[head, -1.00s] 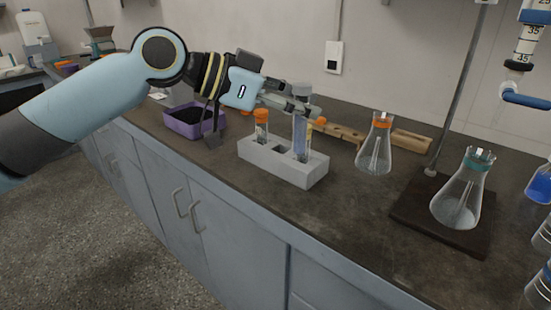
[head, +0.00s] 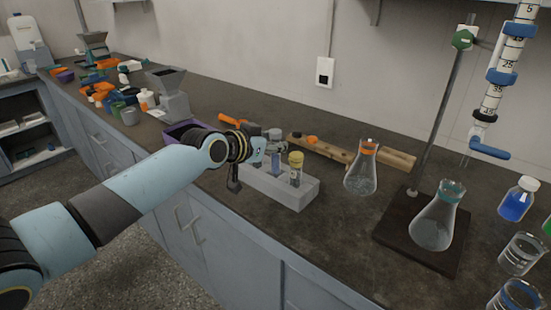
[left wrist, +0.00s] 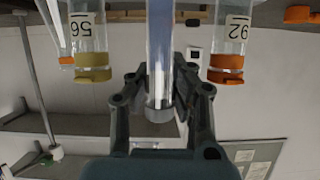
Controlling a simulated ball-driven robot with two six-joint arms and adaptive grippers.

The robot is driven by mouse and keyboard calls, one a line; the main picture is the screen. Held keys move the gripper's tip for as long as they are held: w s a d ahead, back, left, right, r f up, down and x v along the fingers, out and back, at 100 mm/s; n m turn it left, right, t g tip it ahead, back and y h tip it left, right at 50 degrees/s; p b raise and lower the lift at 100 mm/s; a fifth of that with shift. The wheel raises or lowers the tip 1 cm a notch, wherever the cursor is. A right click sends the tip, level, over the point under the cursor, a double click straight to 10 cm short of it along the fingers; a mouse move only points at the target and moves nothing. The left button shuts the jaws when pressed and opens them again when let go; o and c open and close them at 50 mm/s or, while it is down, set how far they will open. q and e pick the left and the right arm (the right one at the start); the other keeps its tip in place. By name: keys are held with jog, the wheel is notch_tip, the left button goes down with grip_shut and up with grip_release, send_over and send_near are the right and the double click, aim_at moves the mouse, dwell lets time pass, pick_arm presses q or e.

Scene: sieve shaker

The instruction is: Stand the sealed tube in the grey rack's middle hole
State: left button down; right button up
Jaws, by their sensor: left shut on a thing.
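My left gripper (head: 268,149) is shut on a clear tube with a grey cap, the sealed tube (head: 277,160). The tube stands upright over the middle of the grey rack (head: 290,196). In the left wrist view the picture is upside down, and the sealed tube (left wrist: 160,45) is between a yellow-capped tube (left wrist: 90,45) and an orange-capped tube (left wrist: 230,40). Its cap sits higher than theirs. Its lower end is out of that view, and I cannot tell whether it is inside the middle hole. My right gripper is not in view.
The yellow-capped tube (head: 295,168) stands in the rack's right hole. A wooden block (head: 340,151) and an orange-capped flask (head: 361,170) are right of the rack. A purple bin (head: 182,132) is behind my arm. The counter in front of the flask is clear.

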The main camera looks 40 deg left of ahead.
aim_at(272, 155)
pick_arm(q)
jog(key=shift+f+b, duration=0.3)
jog(key=shift+f, duration=1.35)
jog(key=shift+f, duration=0.15)
jog(key=c, duration=1.2)
grip_release()
jog(key=shift+c, duration=0.2)
jog(key=shift+r, duration=0.25)
jog(key=p+v, duration=0.3)
jog(key=v, duration=0.9)
